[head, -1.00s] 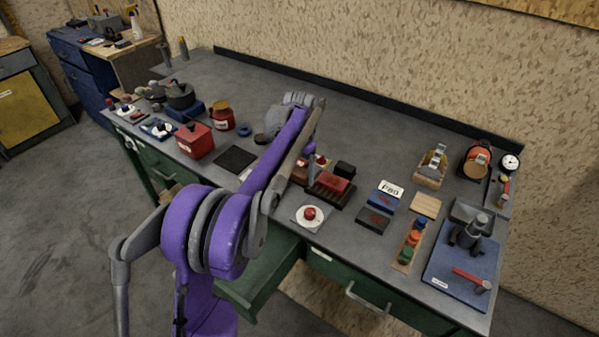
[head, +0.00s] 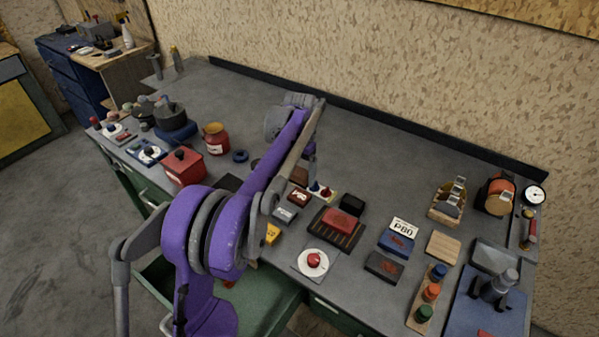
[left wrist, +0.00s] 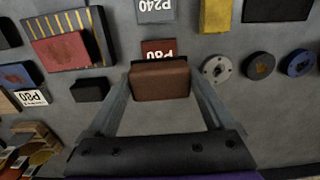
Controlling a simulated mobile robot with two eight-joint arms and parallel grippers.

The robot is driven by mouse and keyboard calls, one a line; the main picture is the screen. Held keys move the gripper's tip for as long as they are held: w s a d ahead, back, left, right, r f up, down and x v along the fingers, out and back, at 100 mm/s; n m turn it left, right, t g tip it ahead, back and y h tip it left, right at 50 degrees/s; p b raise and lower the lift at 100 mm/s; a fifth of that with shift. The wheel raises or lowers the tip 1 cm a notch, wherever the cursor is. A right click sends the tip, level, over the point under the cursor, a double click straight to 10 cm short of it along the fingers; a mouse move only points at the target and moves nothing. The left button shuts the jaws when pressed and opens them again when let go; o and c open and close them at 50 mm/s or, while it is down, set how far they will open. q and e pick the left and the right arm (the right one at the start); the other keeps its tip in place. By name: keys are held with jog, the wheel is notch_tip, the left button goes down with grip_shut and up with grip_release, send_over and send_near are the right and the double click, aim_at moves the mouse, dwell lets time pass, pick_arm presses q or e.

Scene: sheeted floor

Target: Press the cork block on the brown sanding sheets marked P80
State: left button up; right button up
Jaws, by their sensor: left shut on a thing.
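My left gripper (left wrist: 160,96) is shut on the brown cork block (left wrist: 160,80), gripped between its two fingers. In the head view the left gripper (head: 309,168) is partly hidden by my own arm. The brown sanding sheets marked P80 (left wrist: 162,46) lie just beyond the block in the left wrist view, and the block overlaps their near edge in the picture. I cannot tell the gap in height between them. In the head view the brown sheets (head: 299,196) show right of my arm. My right gripper is not in view.
Grey P240 sheets (left wrist: 155,10) and a yellow piece (left wrist: 215,14) lie near. A slatted rack with a red block (head: 338,220) and a black block (head: 352,204) stand to the right. A green drawer (head: 262,292) is open in front.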

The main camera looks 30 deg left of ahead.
aim_at(300, 195)
pick_arm(q)
jog(key=shift+s+f, duration=0.1)
jog(key=shift+f, duration=0.6)
jog(key=shift+f+b, duration=1.35)
jog(key=shift+f, duration=0.85)
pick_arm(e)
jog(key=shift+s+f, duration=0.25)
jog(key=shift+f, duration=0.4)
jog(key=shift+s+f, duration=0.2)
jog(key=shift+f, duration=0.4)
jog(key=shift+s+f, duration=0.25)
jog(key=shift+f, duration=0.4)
pick_arm(q)
jog(key=shift+f+b, duration=0.3)
jog(key=shift+f, duration=0.35)
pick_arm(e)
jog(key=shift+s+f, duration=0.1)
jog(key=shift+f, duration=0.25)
pick_arm(q)
jog(key=shift+r, duration=0.1)
jog(key=shift+r+p, duration=1.8)
jog(key=shift+r, duration=1.7)
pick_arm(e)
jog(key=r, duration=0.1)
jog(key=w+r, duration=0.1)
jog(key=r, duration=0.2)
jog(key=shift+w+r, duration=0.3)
pick_arm(q)
jog(key=shift+f, duration=0.1)
